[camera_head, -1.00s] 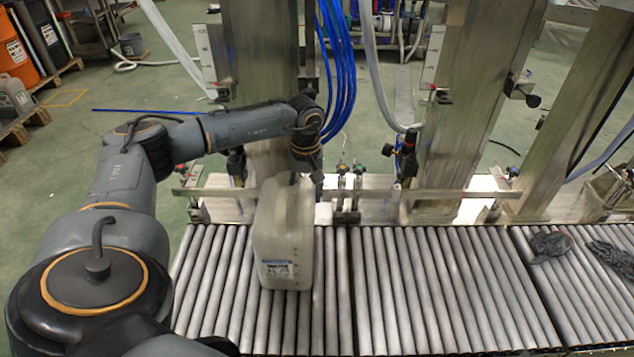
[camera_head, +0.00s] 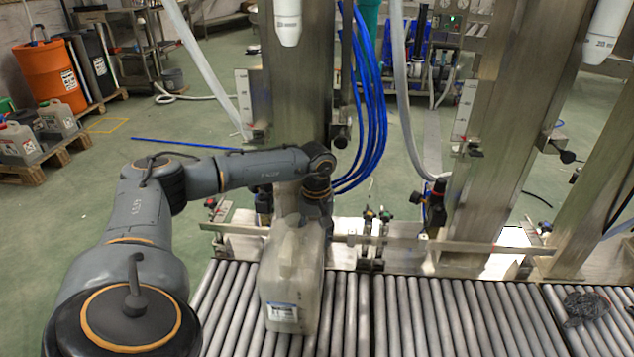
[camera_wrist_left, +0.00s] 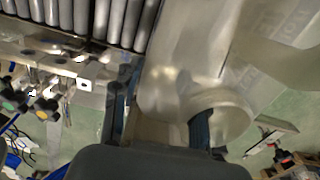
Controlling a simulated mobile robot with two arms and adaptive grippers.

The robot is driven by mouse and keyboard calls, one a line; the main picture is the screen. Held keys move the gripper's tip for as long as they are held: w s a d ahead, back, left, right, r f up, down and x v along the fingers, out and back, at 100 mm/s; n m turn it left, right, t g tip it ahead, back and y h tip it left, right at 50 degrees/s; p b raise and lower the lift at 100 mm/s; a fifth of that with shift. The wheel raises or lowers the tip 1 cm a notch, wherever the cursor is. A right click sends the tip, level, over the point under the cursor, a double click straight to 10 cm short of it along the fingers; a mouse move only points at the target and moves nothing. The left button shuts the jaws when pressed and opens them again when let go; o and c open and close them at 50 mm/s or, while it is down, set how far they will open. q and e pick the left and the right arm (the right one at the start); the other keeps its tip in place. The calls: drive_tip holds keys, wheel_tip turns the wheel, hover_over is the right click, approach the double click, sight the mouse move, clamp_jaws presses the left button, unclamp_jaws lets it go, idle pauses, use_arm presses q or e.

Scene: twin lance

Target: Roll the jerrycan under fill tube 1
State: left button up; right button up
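The translucent whitish jerrycan (camera_head: 292,288) stands upright on the roller conveyor (camera_head: 405,320), in front of the left steel column. A white fill tube (camera_head: 288,22) hangs high above it at that column; I see no number on it. A second one (camera_head: 607,30) hangs at upper right. My left gripper (camera_head: 312,215) is at the can's top, on its far right side, its fingers mostly hidden in the head view. In the left wrist view the fingers (camera_wrist_left: 158,118) are apart, beside the can's round neck (camera_wrist_left: 222,115). Contact is unclear. My right gripper is out of view.
A metal guide rail (camera_head: 400,242) with several valves runs behind the rollers. Blue hoses (camera_head: 372,120) hang between the columns. Dark crumpled gloves (camera_head: 588,305) lie on the rollers at far right.

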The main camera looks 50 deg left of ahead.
use_arm(q)
drive_tip(key=o, duration=0.3)
drive_tip(key=shift+r, duration=0.1)
wheel_tip(320, 180, up, 12)
drive_tip(key=shift+f, duration=0.1)
idle(0.3)
